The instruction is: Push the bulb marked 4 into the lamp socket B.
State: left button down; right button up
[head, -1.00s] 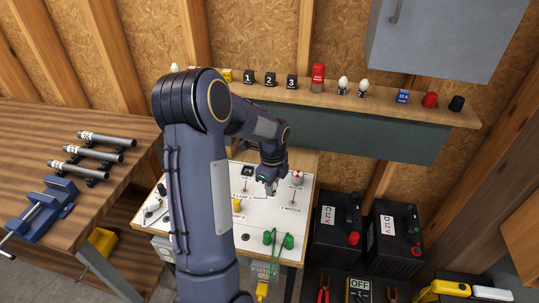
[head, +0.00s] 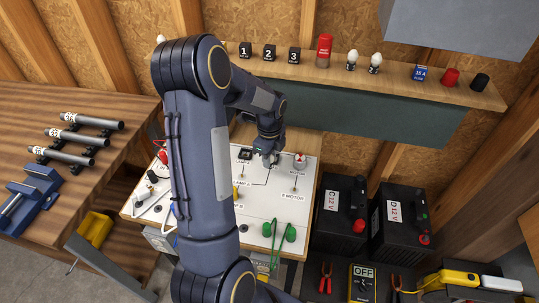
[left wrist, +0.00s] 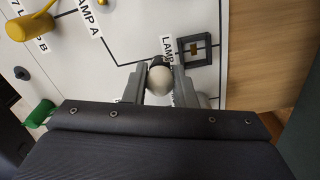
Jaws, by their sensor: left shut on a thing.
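My left gripper (head: 270,160) is over the white circuit board, and its two fingers (left wrist: 159,85) are shut on a white bulb (left wrist: 160,82) in the left wrist view. The bulb has a dark base at its far end; its number cannot be read. The base is at the end of a black line beside a partly covered "LAMP" label (left wrist: 168,50). Lamp socket B is not clearly visible, and I cannot tell whether the base is in it. In the head view the gripper hides the bulb. My right gripper is not in view.
The board (head: 262,212) holds a black square frame (left wrist: 194,50), a red-and-white part (head: 300,160) and green clips (head: 290,232). A shelf (head: 430,88) behind carries several blocks and bulbs (head: 375,62). Batteries (head: 340,208) stand right; a blue vise (head: 30,200) is left.

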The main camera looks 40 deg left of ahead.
pick_arm(q)
jog(key=shift+w+a, duration=0.15)
jog(key=shift+w, duration=0.1)
jog(key=shift+w+a+p, duration=0.25)
jog(key=shift+w+a, duration=0.25)
jog(key=shift+w, duration=0.35)
jog(key=shift+w+a+p, duration=0.25)
jog(key=shift+w+a, duration=0.2)
jog(key=shift+w, duration=0.35)
jog(key=shift+f+b, duration=0.65)
jog(key=shift+f, duration=0.25)
jog(key=c, duration=1.1)
grip_release()
